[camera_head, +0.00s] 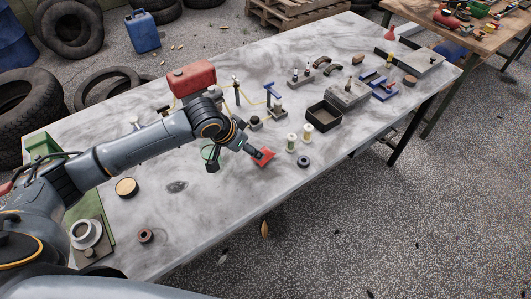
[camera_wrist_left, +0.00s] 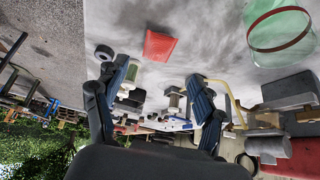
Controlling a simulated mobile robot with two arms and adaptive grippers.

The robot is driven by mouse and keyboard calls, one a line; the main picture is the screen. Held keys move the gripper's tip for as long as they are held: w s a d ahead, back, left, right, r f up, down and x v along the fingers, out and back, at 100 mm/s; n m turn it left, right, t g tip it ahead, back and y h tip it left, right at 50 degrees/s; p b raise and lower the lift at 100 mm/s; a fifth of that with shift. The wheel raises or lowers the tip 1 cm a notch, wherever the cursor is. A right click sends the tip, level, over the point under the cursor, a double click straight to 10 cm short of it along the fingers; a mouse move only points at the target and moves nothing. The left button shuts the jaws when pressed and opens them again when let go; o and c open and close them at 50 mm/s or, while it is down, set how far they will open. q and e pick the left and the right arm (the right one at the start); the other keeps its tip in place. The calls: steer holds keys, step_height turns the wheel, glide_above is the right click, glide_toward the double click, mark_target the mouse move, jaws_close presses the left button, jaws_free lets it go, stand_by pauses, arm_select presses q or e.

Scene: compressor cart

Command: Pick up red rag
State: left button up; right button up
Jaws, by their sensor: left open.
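The red rag (camera_head: 265,157) lies on the grey table near its front edge, just right of my left gripper in the head view. My left gripper (camera_head: 233,156) is open and empty above the table, with one fingertip close to the rag. In the left wrist view the red rag (camera_wrist_left: 159,45) shows as a flat red patch at the top, beyond the spread fingers of my left gripper (camera_wrist_left: 163,80). The rag is not between the fingers. Whether the near finger touches it I cannot tell. My right gripper is not in view.
A clear green-tinted vessel (camera_wrist_left: 280,35) stands near the gripper. Two spools (camera_head: 299,137) and a dark ring (camera_head: 303,161) sit right of the rag. A red tank (camera_head: 191,78) stands behind my arm. The table front left of the rag is mostly clear.

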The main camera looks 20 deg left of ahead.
arm_select(q)
steer(key=x, duration=0.3)
steer(key=shift+w+d+f, duration=0.1)
steer(key=shift+w+f, duration=0.1)
steer(key=shift+f, duration=0.15)
steer(key=shift+w+d+f, duration=0.2)
steer(key=shift+w+f, duration=0.1)
steer(key=shift+f, duration=0.1)
steer(key=p+x, duration=0.1)
steer(key=x, duration=0.3)
steer(key=shift+w+d+f, duration=0.15)
steer(key=shift+w+d, duration=0.05)
steer(key=shift+w, duration=0.1)
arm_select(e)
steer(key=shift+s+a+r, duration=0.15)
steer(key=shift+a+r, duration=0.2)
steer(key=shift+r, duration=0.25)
arm_select(q)
steer(key=c, duration=1)
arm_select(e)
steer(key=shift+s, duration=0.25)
